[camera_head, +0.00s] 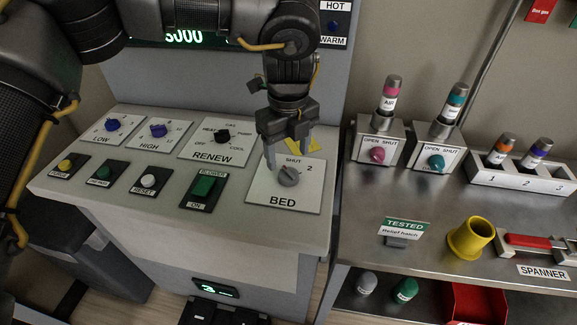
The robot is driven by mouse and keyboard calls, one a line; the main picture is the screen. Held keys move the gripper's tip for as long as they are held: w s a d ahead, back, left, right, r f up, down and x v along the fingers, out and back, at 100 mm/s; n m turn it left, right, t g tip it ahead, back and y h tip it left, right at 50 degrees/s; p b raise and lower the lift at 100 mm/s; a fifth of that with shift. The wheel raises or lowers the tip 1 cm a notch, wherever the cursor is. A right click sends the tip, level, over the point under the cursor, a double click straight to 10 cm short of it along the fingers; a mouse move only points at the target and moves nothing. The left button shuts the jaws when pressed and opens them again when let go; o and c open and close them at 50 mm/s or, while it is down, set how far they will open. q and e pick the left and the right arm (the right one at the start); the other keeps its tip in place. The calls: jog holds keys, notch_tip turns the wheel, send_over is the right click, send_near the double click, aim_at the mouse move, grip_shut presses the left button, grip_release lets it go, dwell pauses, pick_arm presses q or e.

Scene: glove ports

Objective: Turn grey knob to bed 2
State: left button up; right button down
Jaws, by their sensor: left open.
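The grey knob (289,176) sits on the white BED plate (280,197) at the right end of the sloped console. Other markings on the plate are hidden by my gripper. My left gripper (284,160) points down over the knob, its fingers apart. One finger is at the knob's left side; I cannot tell whether it touches. The knob's exact pointing direction is hard to make out. My right gripper is not in view.
The RENEW plate with a black knob (221,136) and the green BLOWER switch (204,188) lie left of the BED plate. A metal bench (360,230) stands to the right, with valve blocks, a yellow cup (470,238) and a red-handled spanner (530,243).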

aim_at(289, 171)
pick_arm(q)
notch_tip(289, 171, down, 5)
jog(key=shift+f+p, duration=0.15)
jog(key=shift+p, duration=0.15)
jog(key=shift+d, duration=0.1)
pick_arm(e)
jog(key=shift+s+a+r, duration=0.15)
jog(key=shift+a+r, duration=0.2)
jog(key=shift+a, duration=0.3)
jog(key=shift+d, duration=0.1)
pick_arm(q)
jog(key=shift+s, duration=0.1)
jog(key=shift+c, duration=0.5)
jog(key=c, duration=0.9)
jog(key=shift+o, duration=0.2)
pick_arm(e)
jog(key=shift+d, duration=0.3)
